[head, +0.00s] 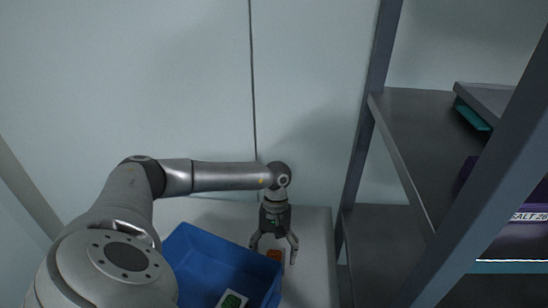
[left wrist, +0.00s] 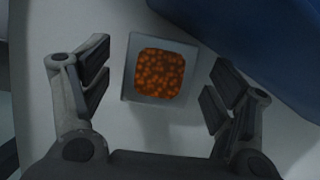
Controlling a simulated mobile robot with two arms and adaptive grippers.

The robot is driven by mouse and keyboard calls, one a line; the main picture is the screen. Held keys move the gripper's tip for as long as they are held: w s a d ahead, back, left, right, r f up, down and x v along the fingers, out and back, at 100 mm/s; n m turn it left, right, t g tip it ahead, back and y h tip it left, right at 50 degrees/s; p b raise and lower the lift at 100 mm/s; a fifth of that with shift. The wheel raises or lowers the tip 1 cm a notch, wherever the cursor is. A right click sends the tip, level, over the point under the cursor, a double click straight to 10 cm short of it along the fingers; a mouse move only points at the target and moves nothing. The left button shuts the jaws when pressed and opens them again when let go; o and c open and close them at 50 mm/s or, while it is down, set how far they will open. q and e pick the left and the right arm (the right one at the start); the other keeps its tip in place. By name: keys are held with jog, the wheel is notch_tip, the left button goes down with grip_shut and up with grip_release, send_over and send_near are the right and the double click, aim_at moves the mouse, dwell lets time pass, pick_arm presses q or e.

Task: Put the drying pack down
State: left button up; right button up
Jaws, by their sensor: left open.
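A drying pack, a pale square packet with an orange beaded window (left wrist: 160,73), lies flat on a white surface (left wrist: 150,20) in the left wrist view. It also shows as a small orange patch in the head view (head: 275,256). My left gripper (left wrist: 155,95) is open, its fingers on either side of the pack and apart from it. In the head view my left gripper (head: 273,250) points down over the pack, beside the blue bin. My right gripper is in neither view.
A blue bin (head: 205,247) stands just left of the pack and holds a packet with a green window (head: 232,300). A grey shelf rack (head: 400,130) with a purple labelled bin (head: 520,225) stands at the right. A plain wall is behind.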

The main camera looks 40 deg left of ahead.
pick_arm(q)
jog(key=shift+s+d+f, duration=0.2)
jog(key=shift+f, duration=0.45)
jog(key=c, duration=1.3)
jog(key=shift+r, duration=0.15)
